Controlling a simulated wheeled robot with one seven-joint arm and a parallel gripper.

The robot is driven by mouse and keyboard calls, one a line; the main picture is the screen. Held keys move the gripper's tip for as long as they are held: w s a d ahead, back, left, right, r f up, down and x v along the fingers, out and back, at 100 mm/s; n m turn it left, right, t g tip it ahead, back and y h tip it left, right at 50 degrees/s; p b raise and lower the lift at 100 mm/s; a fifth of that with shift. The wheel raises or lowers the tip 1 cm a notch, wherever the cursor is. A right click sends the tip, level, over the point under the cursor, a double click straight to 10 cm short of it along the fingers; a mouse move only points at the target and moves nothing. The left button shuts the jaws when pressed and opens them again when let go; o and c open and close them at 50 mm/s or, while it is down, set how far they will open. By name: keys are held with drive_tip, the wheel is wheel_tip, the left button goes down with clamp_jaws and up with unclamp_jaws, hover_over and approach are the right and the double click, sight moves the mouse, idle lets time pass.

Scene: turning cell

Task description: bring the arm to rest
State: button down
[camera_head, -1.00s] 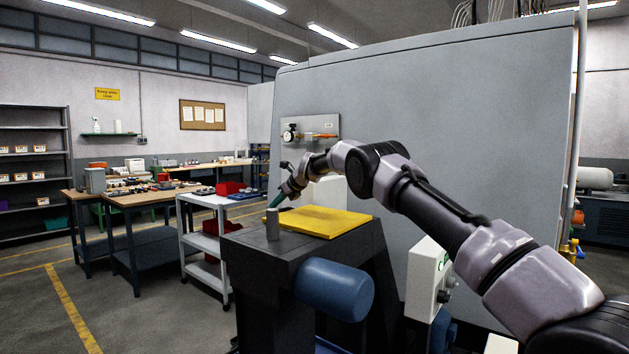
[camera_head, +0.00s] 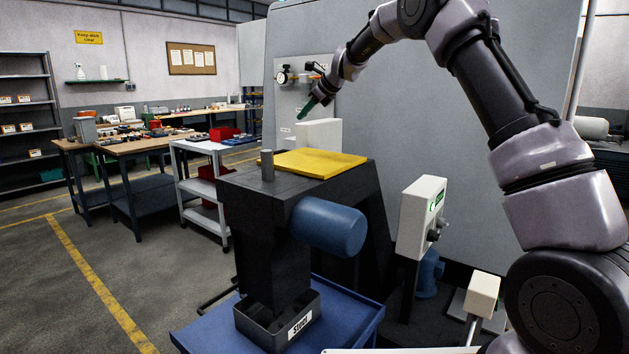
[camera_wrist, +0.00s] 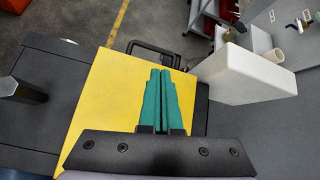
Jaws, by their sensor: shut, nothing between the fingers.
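My gripper (camera_head: 307,108) has green fingers and hangs in the air above the back right part of the black machine (camera_head: 240,190), pointing down and to the left in the head view. In the wrist view its two green fingers (camera_wrist: 160,85) lie together, with nothing between them. Behind them lies a yellow plate (camera_wrist: 105,90), which also shows flat on the machine top in the head view (camera_head: 315,163). My arm is raised and bent, running from the lower right up and over to the gripper.
A white block (camera_head: 318,132) stands beside the yellow plate, close below my gripper. A grey post (camera_head: 267,165) stands on the machine top. A large grey cabinet wall (camera_head: 440,130) rises behind my arm. A white control box (camera_head: 422,217) stands to the right. Open floor lies left.

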drive_tip(key=s+d+r+n+h, duration=0.1)
drive_tip(key=s+d+r+n, duration=0.45)
drive_tip(key=s+d, duration=0.5)
drive_tip(key=s+d+r+n+h, duration=0.1)
drive_tip(key=s+d+r+n, duration=0.4)
drive_tip(key=s+d, duration=0.55)
drive_tip(key=s+d+f+n+h, duration=0.1)
drive_tip(key=s+d+f+n, duration=0.3)
drive_tip(key=s, duration=1)
drive_tip(key=s+d+f+n+t+h, duration=0.1)
drive_tip(key=s+d+f+n, duration=0.3)
drive_tip(key=s, duration=1)
drive_tip(key=shift+d+f+h, duration=0.15)
drive_tip(key=shift+d+h, duration=0.65)
drive_tip(key=shift+s+a, duration=0.15)
